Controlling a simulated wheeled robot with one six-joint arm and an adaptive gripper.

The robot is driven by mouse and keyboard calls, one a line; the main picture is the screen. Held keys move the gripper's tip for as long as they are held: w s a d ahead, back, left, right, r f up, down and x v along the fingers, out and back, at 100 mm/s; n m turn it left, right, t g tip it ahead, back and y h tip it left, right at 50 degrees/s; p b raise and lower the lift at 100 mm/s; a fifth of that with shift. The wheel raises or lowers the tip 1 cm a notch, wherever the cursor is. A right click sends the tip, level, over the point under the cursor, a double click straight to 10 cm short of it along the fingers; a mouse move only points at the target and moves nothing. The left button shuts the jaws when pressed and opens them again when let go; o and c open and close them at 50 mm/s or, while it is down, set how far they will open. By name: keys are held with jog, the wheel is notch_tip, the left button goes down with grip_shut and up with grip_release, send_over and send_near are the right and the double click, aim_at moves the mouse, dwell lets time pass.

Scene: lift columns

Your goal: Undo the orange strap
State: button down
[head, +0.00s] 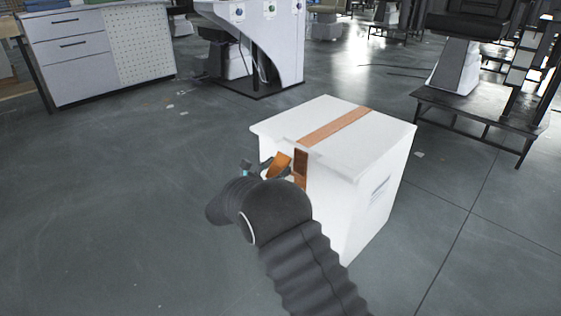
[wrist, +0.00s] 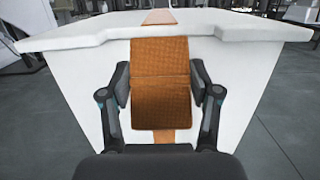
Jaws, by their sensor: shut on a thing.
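An orange strap (head: 336,126) runs over the top of a white box (head: 376,150) and down its near side. In the wrist view a wide orange flap of the strap (wrist: 160,82) hangs from the lid's edge, with a narrower strip (wrist: 162,137) below it on the box wall (wrist: 85,75). My gripper (wrist: 163,88) has one finger at each side edge of the flap and is shut on it. In the head view the flap (head: 279,163) tilts out from the box beside my gripper (head: 266,168), partly hidden by my arm.
A white drawer cabinet (head: 95,55) stands at the back left and a white console (head: 255,45) at the back middle. A dark low bench (head: 480,115) stands at the right. The grey floor around the box is mostly clear.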

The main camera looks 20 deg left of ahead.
jog(key=shift+s+a+f, duration=0.1)
jog(key=shift+s+f, duration=0.1)
jog(key=shift+f, duration=0.4)
jog(key=shift+s+a+f, duration=0.1)
jog(key=shift+s+f, duration=0.05)
jog(key=shift+f, duration=0.45)
jog(key=shift+d, duration=0.1)
jog(key=shift+c, duration=1.2)
grip_release()
jog(key=shift+w+d+f, duration=0.1)
jog(key=shift+w, duration=0.05)
jog(key=shift+a+r, duration=0.2)
jog(key=shift+a, duration=0.05)
jog(key=shift+s+a, duration=0.15)
jog(key=shift+s, duration=0.25)
jog(key=v, duration=1.1)
jog(key=shift+s, duration=0.2)
jog(key=shift+a+f, duration=0.1)
jog(key=shift+f, duration=0.05)
jog(key=shift+c, duration=0.2)
